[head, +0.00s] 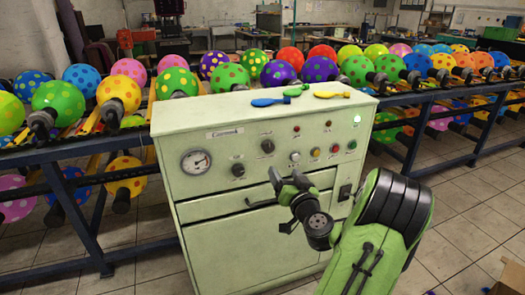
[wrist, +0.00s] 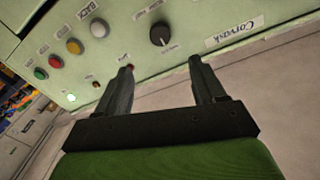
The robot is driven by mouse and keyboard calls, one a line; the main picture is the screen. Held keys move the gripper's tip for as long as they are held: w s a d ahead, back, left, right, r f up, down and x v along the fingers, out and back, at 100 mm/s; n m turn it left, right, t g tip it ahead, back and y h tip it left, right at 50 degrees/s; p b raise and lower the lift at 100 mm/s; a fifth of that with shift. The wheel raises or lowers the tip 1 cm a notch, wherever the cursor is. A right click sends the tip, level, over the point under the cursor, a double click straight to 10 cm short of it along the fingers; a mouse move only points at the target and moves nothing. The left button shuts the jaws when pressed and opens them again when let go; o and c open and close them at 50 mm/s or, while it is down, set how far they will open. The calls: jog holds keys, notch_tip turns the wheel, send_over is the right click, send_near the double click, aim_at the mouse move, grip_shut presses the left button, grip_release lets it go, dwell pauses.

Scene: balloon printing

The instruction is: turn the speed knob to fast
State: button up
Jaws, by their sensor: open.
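Two black knobs sit on the pale green machine's front panel in the head view: an upper knob (head: 267,146) and a lower-left knob (head: 238,170). I cannot read which is the speed knob. In the wrist view, one black knob (wrist: 160,34) with a white pointer mark lies beyond the fingertips, between the name label and the white button; its label is too blurred to read. My gripper (head: 283,203) is open and empty in front of the machine, below the knobs. In the wrist view the gripper (wrist: 161,66) shows its two fingers apart, touching no knob.
The machine (head: 245,243) has a gauge (head: 196,161), a white button (head: 294,157), other coloured buttons, lights and a drawer handle (head: 262,202). Coloured balloon-shaped pieces (head: 285,92) lie on top. Racks of dotted balloons (head: 58,99) stand on both sides.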

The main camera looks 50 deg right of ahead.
aim_at(269, 149)
jog(key=p+x, duration=0.3)
jog(key=x, duration=1.1)
jog(key=c, duration=1.1)
jog(key=shift+o, duration=0.2)
